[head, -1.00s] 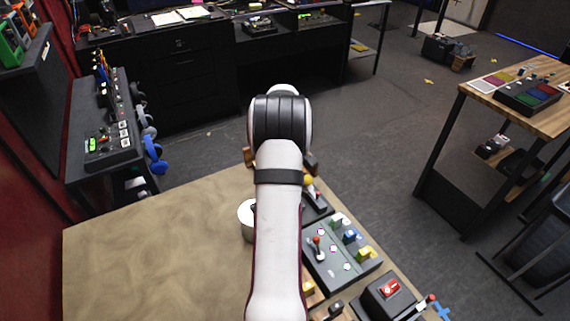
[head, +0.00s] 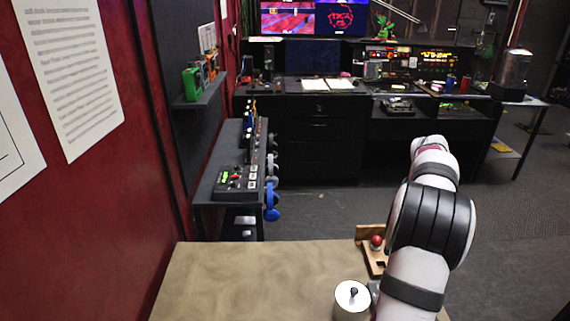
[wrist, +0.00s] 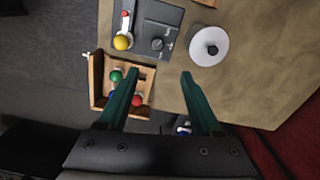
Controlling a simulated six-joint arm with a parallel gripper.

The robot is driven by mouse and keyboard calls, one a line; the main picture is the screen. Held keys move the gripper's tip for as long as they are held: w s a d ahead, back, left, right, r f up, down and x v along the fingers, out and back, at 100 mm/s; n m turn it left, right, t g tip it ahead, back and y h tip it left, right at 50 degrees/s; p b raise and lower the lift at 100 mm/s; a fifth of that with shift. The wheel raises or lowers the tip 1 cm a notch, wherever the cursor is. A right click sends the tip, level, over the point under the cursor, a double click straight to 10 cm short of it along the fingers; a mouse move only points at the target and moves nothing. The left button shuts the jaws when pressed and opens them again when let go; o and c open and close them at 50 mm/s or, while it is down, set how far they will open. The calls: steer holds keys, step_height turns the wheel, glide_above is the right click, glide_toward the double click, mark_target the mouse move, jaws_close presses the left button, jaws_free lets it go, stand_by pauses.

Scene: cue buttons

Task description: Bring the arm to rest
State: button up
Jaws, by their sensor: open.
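My gripper (wrist: 161,74) shows in the wrist view with its two green fingers spread apart and nothing between them. It hangs above the table's far edge, near a wooden tray that holds small coloured balls. My white arm with black bands reaches forward at the right of the head view; its gripper end is hidden there.
The wooden tray (wrist: 97,70) sits at the table's edge, and also shows in the head view (head: 372,262). A white round canister (wrist: 208,46) with a dark knob stands nearby. A grey panel (wrist: 155,28) has a yellow-knobbed lever. The tan tabletop (head: 240,285) is clear at left.

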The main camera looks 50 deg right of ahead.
steer(key=w+a+r, duration=0.3)
steer(key=w+a, duration=0.3)
steer(key=a, duration=0.3)
steer(key=w+a+r, duration=0.2)
steer(key=w+a, duration=0.4)
steer(key=a, duration=0.3)
steer(key=a+n+y, duration=0.1)
steer(key=a, duration=1.6)
steer(key=s+a+f, duration=0.3)
steer(key=s+a, duration=0.8)
steer(key=a, duration=0.3)
steer(key=shift+s+f+y, duration=0.3)
steer(key=shift+s+y, duration=0.1)
